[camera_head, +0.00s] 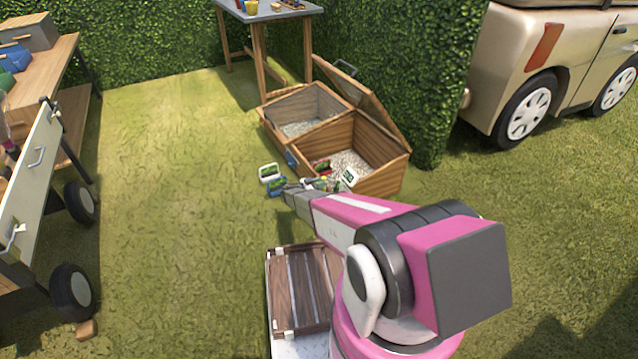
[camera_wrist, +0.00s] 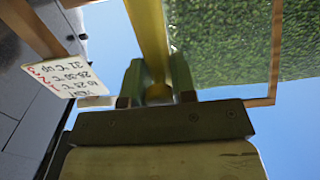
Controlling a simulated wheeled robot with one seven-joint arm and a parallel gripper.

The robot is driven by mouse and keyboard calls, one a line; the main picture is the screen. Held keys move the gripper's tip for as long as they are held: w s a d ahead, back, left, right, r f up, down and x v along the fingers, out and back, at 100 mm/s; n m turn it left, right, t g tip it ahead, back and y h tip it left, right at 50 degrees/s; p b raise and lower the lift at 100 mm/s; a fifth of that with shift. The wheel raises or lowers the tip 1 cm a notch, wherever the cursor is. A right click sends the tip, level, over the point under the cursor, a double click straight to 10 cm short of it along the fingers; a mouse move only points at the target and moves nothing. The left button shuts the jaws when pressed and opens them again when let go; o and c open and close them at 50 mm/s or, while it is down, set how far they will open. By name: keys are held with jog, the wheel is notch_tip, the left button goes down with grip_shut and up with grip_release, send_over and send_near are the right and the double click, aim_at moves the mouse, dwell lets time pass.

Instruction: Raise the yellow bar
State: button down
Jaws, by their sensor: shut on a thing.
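In the wrist view, a yellow bar (camera_wrist: 150,35) runs down from the top edge to my gripper (camera_wrist: 158,78). The two green fingers of my gripper are shut on the bar, one on each side. The bar's far end is out of the picture. In the head view, my arm reaches toward the front of a wooden two-part box (camera_head: 382,182). The yellow bar cannot be made out in that view, and my fingers cannot be clearly told there.
A white temperature label (camera_wrist: 55,65) and a thin wooden frame (camera_wrist: 275,50) lie near my gripper. Small packets (camera_head: 271,172) are by the box. A slatted crate (camera_head: 303,300) stands at lower middle. A hedge (camera_head: 425,80) is behind. Grass (camera_head: 170,200) at left is open.

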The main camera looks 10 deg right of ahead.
jog(key=shift+s+m, duration=0.2)
jog(key=shift+m, duration=0.1)
jog(key=c, duration=0.9)
grip_release()
jog(key=shift+c, duration=0.2)
jog(key=v, duration=1)
jog(key=shift+a, duration=0.35)
jog(key=shift+s+r, duration=0.1)
jog(key=shift+s, duration=0.05)
